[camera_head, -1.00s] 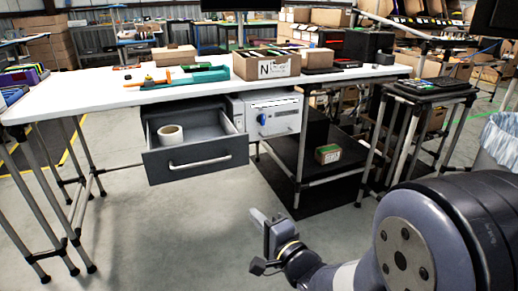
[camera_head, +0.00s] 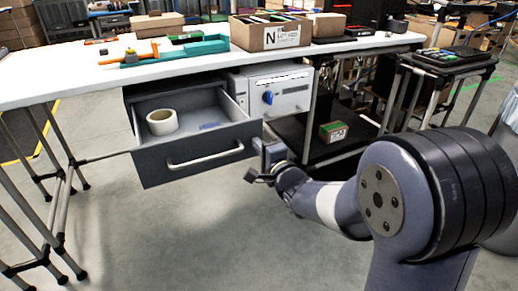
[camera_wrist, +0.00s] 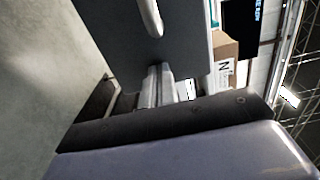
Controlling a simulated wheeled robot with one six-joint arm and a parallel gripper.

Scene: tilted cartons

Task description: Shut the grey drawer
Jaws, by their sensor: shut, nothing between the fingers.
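The grey drawer (camera_head: 160,168) hangs under the white table and is pulled open. A roll of tape (camera_head: 162,122) lies inside it. Its front carries a light bar handle (camera_head: 206,156), which also shows at the top of the wrist view (camera_wrist: 151,16). My gripper (camera_head: 259,145) is shut and empty, at the right end of the drawer front. In the wrist view my shut fingers (camera_wrist: 159,72) point at the dark drawer front (camera_wrist: 100,14). I cannot tell whether they touch it.
The white table (camera_head: 60,75) holds a carton (camera_head: 268,38) and a teal and orange tool (camera_head: 175,50). A white machine with a blue knob (camera_head: 285,92) sits right of the drawer. A dark lower shelf with a small green-brown box (camera_head: 333,132) is further right. Floor in front is clear.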

